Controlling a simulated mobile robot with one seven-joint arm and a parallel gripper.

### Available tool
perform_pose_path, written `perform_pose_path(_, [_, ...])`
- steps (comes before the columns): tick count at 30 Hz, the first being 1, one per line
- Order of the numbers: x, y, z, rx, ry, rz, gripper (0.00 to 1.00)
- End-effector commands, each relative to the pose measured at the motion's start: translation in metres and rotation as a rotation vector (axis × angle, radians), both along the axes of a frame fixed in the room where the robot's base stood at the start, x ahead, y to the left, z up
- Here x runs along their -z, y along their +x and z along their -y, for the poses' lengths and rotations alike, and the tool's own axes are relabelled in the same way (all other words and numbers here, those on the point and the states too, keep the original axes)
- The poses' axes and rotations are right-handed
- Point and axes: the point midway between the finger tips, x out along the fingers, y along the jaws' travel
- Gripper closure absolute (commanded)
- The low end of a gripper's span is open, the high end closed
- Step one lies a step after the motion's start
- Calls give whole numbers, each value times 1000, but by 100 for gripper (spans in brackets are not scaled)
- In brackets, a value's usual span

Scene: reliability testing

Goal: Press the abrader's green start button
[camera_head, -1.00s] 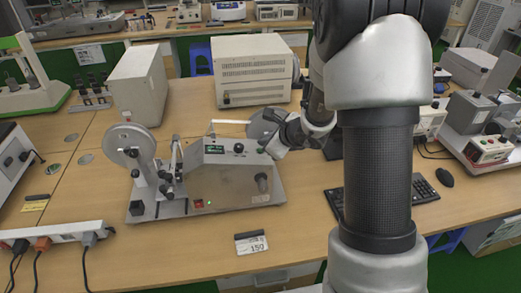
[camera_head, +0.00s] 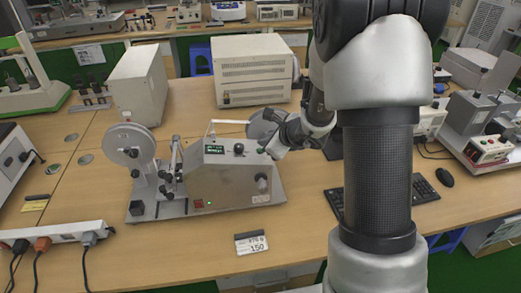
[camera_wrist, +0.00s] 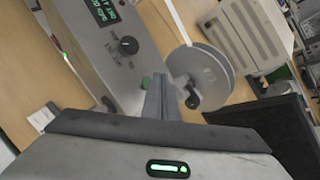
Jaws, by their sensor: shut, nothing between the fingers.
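The abrader (camera_head: 230,185) is a silver machine with a sloped panel, a lit display (camera_head: 214,149) and a black dial (camera_head: 238,147). In the wrist view its panel (camera_wrist: 105,60) fills the upper left, with the dial (camera_wrist: 128,45) near the top. The green start button (camera_wrist: 146,82) shows at the panel's edge, right beside my fingertips. My gripper (camera_wrist: 158,82) is shut and empty, its fingers close to the button; I cannot tell if they touch it. In the head view my gripper (camera_head: 268,146) is at the panel's upper right corner, and the button is hidden there.
A round wheel (camera_wrist: 208,72) lies just right of my fingers in the wrist view. A keyboard (camera_head: 425,191) and mouse (camera_head: 445,177) lie to the right, and a label card (camera_head: 251,243) in front. A power strip (camera_head: 55,234) is at left.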

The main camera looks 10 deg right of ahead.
Motion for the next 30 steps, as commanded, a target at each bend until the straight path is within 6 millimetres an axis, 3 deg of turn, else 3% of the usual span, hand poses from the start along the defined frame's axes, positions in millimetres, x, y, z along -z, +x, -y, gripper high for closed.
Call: perform_pose_path(30, [9,0,-2,0,0,0,100])
